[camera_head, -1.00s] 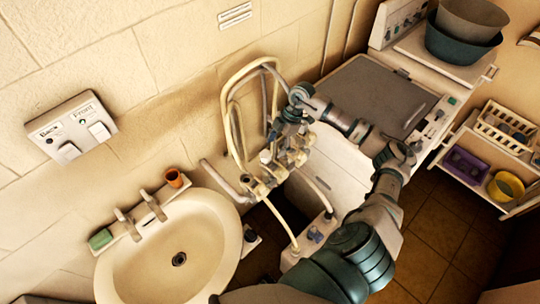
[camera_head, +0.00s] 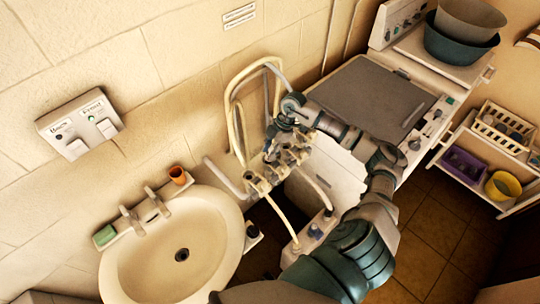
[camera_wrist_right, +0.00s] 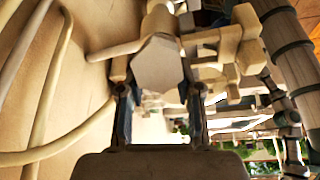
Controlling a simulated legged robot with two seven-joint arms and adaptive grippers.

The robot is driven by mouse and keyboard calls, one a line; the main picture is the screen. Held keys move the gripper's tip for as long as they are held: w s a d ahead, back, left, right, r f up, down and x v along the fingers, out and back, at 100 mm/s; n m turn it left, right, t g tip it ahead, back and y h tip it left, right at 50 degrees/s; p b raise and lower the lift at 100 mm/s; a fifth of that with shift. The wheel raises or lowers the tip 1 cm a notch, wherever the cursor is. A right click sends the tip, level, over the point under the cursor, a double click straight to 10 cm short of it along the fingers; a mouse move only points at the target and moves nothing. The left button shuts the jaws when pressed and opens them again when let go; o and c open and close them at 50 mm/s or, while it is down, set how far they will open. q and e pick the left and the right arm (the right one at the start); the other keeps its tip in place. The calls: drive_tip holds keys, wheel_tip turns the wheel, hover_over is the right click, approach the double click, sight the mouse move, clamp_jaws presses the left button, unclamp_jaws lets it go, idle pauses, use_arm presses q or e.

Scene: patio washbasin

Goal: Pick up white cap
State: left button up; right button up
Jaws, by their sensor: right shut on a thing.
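In the right wrist view a pale, flat-faced hexagonal piece, which looks like the white cap (camera_wrist_right: 158,65), sits between the fingers of my right gripper (camera_wrist_right: 158,92). The fingers are shut on its sides. In the head view my right gripper (camera_head: 273,146) is at the cluster of taps and pipes beside the washbasin, and the cap is hidden or too small to make out. I cannot tell whether the cap is still seated on the pipework. My left gripper is not in view.
Cream hoses (camera_head: 232,118) loop up close to the gripper, against the wall. The washbasin (camera_head: 212,222) is at the lower left, with an orange cup (camera_head: 177,175) and green soap (camera_head: 104,236) on its rim. A grey-lidded machine (camera_head: 372,98) stands to the right.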

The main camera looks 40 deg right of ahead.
sight(267, 155)
drive_tip(key=shift+s+f, duration=0.15)
drive_tip(key=shift+f, duration=0.2)
drive_tip(key=shift+a, duration=0.15)
drive_tip(key=shift+a+r, duration=0.25)
drive_tip(key=shift+a, duration=0.1)
clamp_jaws()
drive_tip(key=r, duration=0.3)
drive_tip(key=shift+w+b, duration=0.25)
drive_tip(key=shift+b, duration=0.1)
wheel_tip(267, 155, up, 7)
drive_tip(key=o, duration=0.6)
unclamp_jaws()
drive_tip(key=o, duration=0.8)
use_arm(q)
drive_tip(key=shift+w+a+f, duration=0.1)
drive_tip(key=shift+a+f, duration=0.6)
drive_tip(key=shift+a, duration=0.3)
use_arm(e)
drive_tip(key=shift+o, duration=0.2)
drive_tip(key=shift+d, duration=0.15)
drive_tip(key=shift+d, duration=0.1)
